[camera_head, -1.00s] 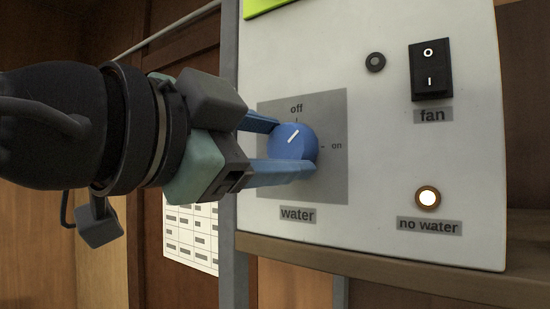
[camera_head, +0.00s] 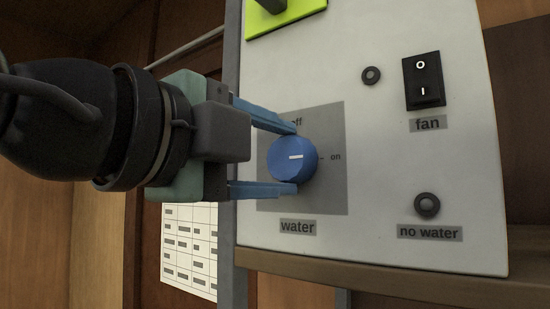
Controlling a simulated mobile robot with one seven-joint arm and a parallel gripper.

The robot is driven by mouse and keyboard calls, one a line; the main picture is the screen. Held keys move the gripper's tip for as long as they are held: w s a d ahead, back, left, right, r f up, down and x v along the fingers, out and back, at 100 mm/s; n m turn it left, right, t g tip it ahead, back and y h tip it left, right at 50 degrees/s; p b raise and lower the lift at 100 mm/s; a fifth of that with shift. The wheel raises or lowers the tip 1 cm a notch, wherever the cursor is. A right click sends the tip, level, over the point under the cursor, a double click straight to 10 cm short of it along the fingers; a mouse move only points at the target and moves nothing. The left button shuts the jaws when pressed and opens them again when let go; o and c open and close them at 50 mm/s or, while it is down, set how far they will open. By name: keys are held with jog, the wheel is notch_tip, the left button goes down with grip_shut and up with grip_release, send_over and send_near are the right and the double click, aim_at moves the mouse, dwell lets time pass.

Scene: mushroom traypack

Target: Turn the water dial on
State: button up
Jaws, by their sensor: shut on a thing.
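The blue water dial (camera_head: 293,160) sits on a grey square on the white control panel (camera_head: 370,30). Its white mark lies level and points right at the "on" label (camera_head: 335,157). The "off" label above is partly hidden by a finger. My gripper (camera_head: 295,158) reaches in from the left, its blue fingers above and below the dial, shut on it. The "no water" lamp (camera_head: 427,205) at lower right is dark.
A black fan switch (camera_head: 424,82) is at the upper right of the panel, with a small dark lamp (camera_head: 371,75) beside it. A yellow-green plate (camera_head: 287,17) is at the top. A wooden ledge (camera_head: 390,276) runs below the panel.

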dwell(0.5)
jog(key=o, duration=1.4)
jog(key=shift+w, duration=0.1)
jog(key=shift+c, duration=0.2)
jog(key=shift+d, duration=0.1)
